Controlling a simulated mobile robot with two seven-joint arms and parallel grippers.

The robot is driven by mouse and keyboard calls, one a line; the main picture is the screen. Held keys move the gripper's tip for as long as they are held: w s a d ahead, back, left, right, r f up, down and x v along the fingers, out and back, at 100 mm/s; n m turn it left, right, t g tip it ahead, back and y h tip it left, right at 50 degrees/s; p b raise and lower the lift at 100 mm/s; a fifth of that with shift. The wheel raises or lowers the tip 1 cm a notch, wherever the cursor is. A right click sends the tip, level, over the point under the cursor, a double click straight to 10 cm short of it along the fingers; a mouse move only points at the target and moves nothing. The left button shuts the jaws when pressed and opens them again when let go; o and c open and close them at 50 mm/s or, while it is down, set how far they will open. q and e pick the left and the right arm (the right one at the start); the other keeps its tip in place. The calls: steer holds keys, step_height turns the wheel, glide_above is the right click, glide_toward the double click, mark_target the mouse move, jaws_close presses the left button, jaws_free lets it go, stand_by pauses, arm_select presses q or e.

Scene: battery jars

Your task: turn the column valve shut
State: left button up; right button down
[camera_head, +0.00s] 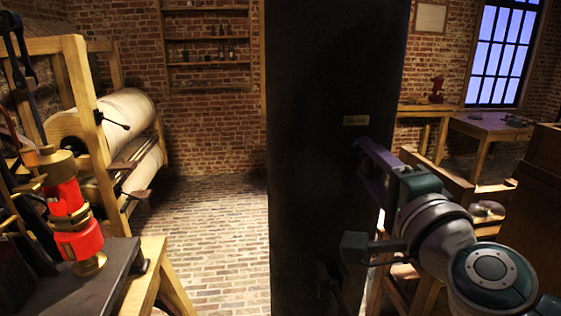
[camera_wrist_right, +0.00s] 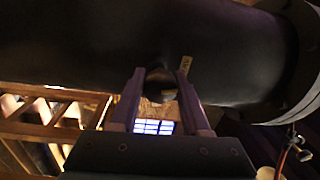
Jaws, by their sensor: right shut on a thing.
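The dark column (camera_head: 315,150) stands upright in the middle of the head view, and its dark surface also fills the top of the wrist view (camera_wrist_right: 80,45). My right gripper (camera_head: 362,150) reaches the column's right part, just below a small pale plate (camera_head: 356,120). In the wrist view, my right gripper (camera_wrist_right: 160,76) has a finger on each side of a small dark rounded part, the column valve (camera_wrist_right: 158,76), and is shut on it. In the head view the valve is hidden by my gripper, and its turn angle cannot be told. My left gripper is not in view.
A red and brass device (camera_head: 72,215) stands on a dark bench at the left, before a large roller machine (camera_head: 125,115). Brick floor (camera_head: 220,240) is clear left of the column. Wooden furniture (camera_head: 535,200) crowds my right arm. A table (camera_head: 490,125) stands behind.

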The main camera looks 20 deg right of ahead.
steer(key=shift+r+m, duration=0.15)
steer(key=shift+m, duration=1.25)
steer(key=shift+m+h, duration=0.3)
steer(key=shift+c, duration=1.9)
jaws_free()
steer(key=b+v, duration=0.2)
steer(key=v, duration=0.8)
steer(key=shift+b, duration=0.35)
